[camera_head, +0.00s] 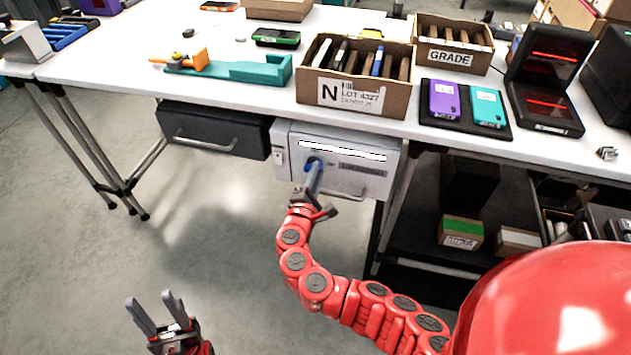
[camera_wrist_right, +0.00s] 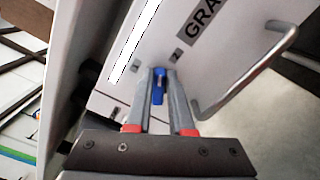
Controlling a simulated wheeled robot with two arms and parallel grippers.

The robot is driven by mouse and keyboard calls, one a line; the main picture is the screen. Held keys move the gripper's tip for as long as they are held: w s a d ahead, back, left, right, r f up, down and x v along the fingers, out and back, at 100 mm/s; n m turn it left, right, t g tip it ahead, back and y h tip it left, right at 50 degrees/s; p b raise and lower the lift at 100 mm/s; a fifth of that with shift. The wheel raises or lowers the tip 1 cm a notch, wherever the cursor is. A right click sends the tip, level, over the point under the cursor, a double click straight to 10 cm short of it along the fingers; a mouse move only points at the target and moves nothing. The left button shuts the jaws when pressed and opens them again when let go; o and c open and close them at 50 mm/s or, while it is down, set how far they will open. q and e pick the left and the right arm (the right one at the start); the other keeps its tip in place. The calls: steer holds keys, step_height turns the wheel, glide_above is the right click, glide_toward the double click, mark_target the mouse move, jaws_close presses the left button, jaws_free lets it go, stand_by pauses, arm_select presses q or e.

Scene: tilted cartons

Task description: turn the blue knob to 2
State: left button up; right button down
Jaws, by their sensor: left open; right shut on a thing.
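The blue knob (camera_wrist_right: 158,88) is on the front of a white box (camera_head: 350,149) mounted under the table. It also shows in the head view (camera_head: 313,161), partly covered by my gripper. My right gripper (camera_wrist_right: 160,80) is shut on the knob, one finger on each side. In the head view the right gripper (camera_head: 314,172) reaches up to the box front. My left gripper (camera_head: 158,306) is open and empty, low over the floor at the bottom left.
A handle (camera_head: 345,193) sticks out of the box front beside the right gripper. A dark drawer (camera_head: 213,131) hangs to its left. The table (camera_head: 120,75) above holds cartons, including one marked N (camera_head: 352,97). The floor at left is clear.

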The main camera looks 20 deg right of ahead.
steer(key=shift+s+d+f+m+b, duration=0.1)
steer(key=shift+f+m+b, duration=0.1)
steer(key=shift+m+b, duration=0.8)
steer(key=shift+w+f+m+b, duration=0.1)
steer(key=shift+f+m+b, duration=0.05)
steer(key=shift+m+b, duration=0.85)
steer(key=shift+s+d+f+m+b, duration=0.1)
steer(key=shift+f+m+b, duration=0.1)
steer(key=shift+m+b, duration=0.8)
steer(key=c, duration=0.8)
jaws_free()
steer(key=shift+a, duration=0.1)
steer(key=p+v, duration=0.1)
steer(key=v, duration=1.6)
steer(key=shift+a, duration=0.2)
